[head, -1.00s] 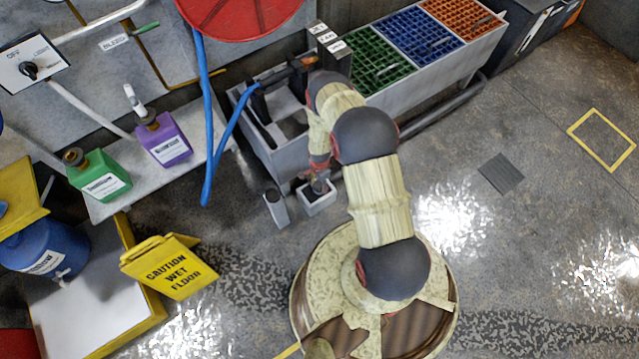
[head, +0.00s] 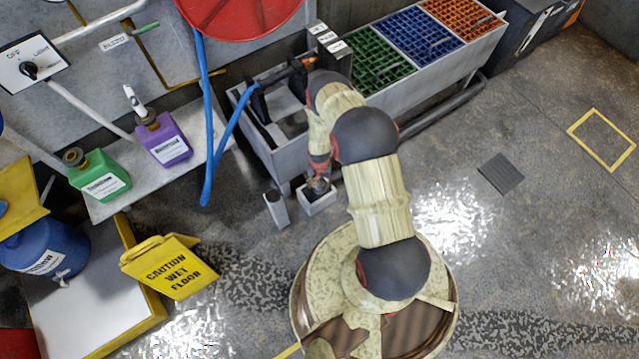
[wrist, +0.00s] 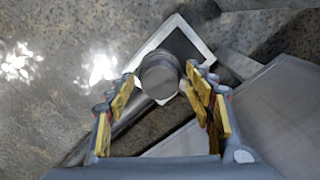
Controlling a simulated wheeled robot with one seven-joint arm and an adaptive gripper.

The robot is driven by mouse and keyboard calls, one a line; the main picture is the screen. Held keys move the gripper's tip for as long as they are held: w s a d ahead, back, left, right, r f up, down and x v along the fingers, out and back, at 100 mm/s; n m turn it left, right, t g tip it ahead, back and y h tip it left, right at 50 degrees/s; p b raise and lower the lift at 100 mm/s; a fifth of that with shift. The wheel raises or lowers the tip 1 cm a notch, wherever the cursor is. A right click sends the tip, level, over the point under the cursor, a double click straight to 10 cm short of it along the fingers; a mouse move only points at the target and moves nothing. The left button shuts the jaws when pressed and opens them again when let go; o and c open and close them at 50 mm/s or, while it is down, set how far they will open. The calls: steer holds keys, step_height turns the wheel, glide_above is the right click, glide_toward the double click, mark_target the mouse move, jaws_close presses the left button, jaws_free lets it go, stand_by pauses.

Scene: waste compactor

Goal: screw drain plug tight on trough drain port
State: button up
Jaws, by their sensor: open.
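A round grey metal knob, apparently the drain plug (wrist: 160,72), shows in the wrist view between my open fingertips. It stands over a small square white-rimmed box (wrist: 187,36). My gripper (wrist: 162,82) has one yellow-padded finger on each side of it; I cannot tell whether either touches. In the head view my gripper (head: 319,186) points down at the same box (head: 322,207), beside the trough. The trough (head: 282,163) is a long grey basin against the wall. Its drain port is not clearly seen; my arm covers part of this area.
A narrow grey container (head: 277,210) stands just left of the box. A blue hose (head: 208,170) hangs down near the trough. A yellow wet-floor sign (head: 170,267) stands further left. The floor right of my base is mostly clear.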

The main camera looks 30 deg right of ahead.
steer(key=n, duration=0.6)
steer(key=shift+c, duration=0.3)
steer(key=c, duration=1.2)
steer(key=shift+c, duration=0.2)
steer(key=m, duration=0.6)
steer(key=shift+m, duration=0.3)
steer(key=o, duration=1.4)
steer(key=shift+r, duration=0.15)
steer(key=shift+c, duration=0.5)
steer(key=shift+r+p, duration=2.2)
steer(key=shift+r, duration=1.2)
